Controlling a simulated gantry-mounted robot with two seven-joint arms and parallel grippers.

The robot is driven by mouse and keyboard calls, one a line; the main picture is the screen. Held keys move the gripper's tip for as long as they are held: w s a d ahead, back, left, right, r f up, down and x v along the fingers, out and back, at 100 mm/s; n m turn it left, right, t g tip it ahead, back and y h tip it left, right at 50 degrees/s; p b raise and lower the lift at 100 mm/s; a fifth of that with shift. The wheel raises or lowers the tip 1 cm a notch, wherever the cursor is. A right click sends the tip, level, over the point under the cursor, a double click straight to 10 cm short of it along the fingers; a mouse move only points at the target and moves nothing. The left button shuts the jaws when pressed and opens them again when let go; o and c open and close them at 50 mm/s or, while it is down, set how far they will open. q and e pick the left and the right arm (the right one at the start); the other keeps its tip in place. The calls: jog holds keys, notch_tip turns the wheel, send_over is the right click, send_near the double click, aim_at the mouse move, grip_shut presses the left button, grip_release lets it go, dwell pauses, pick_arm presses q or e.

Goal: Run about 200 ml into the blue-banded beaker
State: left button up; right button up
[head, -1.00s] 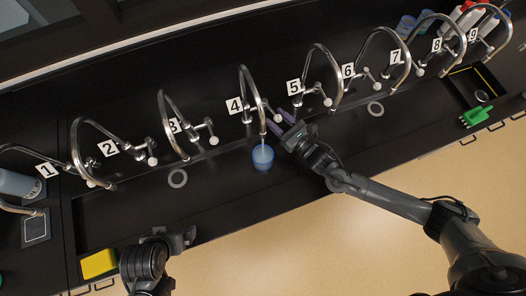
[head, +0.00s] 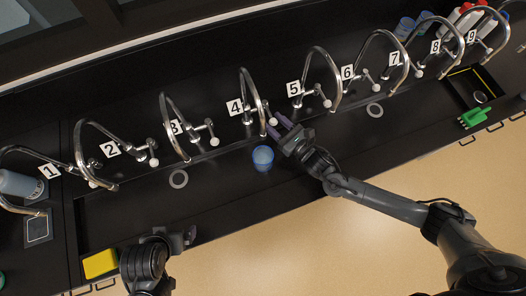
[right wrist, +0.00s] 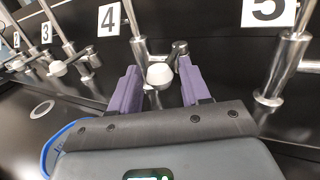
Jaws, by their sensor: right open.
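The beaker (head: 263,159) with blue around it stands below the spout of the tap labelled 4 (head: 235,107). It holds pale liquid; I cannot read its level. No stream from the spout is visible. Part of its blue rim shows at the lower left of the right wrist view (right wrist: 52,146). My right gripper (head: 279,125) is open at tap 4's white knob (head: 273,122). In the right wrist view the knob (right wrist: 159,75) sits between the two purple fingers, with gaps visible. My left gripper (head: 189,236) is at the lower left, away from the beaker; its opening is unclear.
Several numbered arched taps line the black bench. Drain rings (head: 178,179) (head: 375,110) lie in the basin. A yellow sponge (head: 101,263) is at the front left, a green object (head: 473,117) at right. More blue beakers (head: 404,27) and bottles stand at the back right.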

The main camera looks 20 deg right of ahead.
jog(key=p+v, duration=0.3)
jog(key=v, duration=0.3)
jog(key=shift+s, duration=0.25)
jog(key=shift+d, duration=0.15)
